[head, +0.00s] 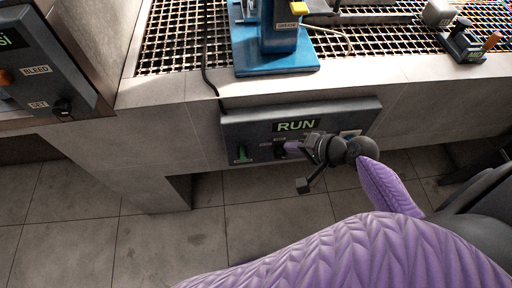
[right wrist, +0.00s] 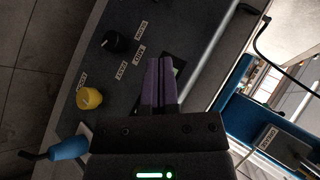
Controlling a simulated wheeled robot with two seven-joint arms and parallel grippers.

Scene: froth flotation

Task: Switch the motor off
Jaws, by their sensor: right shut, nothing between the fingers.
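The grey control panel (head: 365,118) is on the front of the bench, with a lit green RUN display (head: 297,126). A green switch (head: 242,154) is at its left end; its label is too small to read. My right gripper (head: 290,147) is at the panel's front below the display, its purple fingers shut and empty. In the right wrist view the shut fingers (right wrist: 158,82) point across the panel, beside a black knob (right wrist: 115,43) and a yellow knob (right wrist: 89,98). Contact with the panel cannot be told. My left gripper is out of view.
A blue machine base (head: 275,62) stands on the grating above the panel. A black cable (head: 206,70) runs down by the panel's left end. A blue-ended handle (right wrist: 68,148) sticks out near the gripper. Another panel (head: 50,60) is at the upper left.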

